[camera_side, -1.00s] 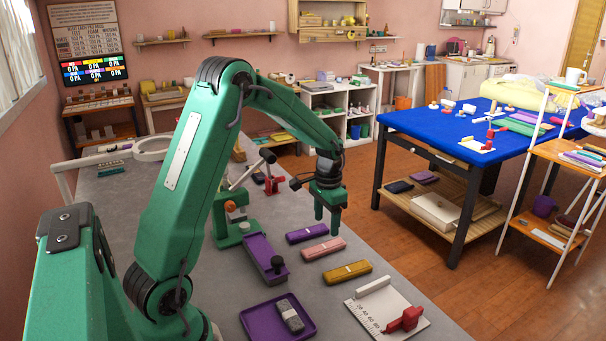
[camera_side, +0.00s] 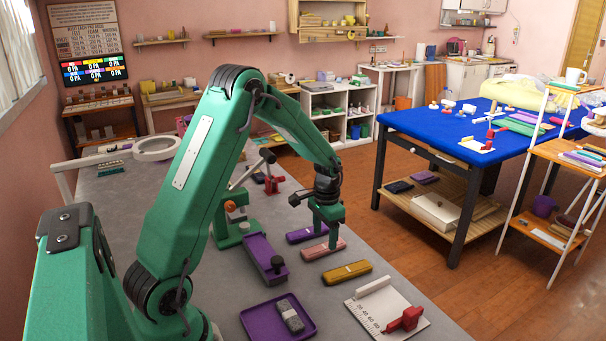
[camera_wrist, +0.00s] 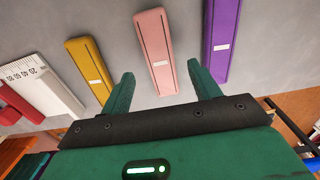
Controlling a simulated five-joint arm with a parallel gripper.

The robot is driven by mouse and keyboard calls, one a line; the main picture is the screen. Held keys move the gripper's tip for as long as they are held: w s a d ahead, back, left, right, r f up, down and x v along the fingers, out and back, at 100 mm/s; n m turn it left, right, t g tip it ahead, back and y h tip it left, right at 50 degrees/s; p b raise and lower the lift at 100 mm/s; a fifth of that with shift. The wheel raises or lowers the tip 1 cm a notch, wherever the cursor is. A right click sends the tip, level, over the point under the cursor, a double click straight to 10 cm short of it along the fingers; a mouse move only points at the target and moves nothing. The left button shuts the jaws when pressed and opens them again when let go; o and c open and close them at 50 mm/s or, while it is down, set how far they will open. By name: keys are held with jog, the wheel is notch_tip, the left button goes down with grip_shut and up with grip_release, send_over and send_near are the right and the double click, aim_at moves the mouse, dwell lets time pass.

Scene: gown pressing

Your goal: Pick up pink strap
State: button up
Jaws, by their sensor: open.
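The pink strap (camera_side: 323,249) lies flat on the grey bench between a purple strap and a mustard strap. It also shows in the wrist view (camera_wrist: 155,45), pointing away from me with a small white label on it. My gripper (camera_side: 327,239) is over the pink strap in the side view, fingers pointing down, hiding part of it. In the wrist view my gripper (camera_wrist: 157,78) is open, with one green finger on each side of the pink strap's near end. I cannot tell how far the fingertips are above the bench.
The purple strap (camera_side: 306,234) lies just behind, and the mustard strap (camera_side: 347,272) lies in front. A purple block with a black knob (camera_side: 264,258) stands to the left. A purple tray (camera_side: 259,323) and a white ruled board (camera_side: 371,310) with a red clamp are nearer.

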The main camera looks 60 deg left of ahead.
aim_at(324, 246)
jog(key=shift+f, duration=1.65)
jog(key=c, duration=1.1)
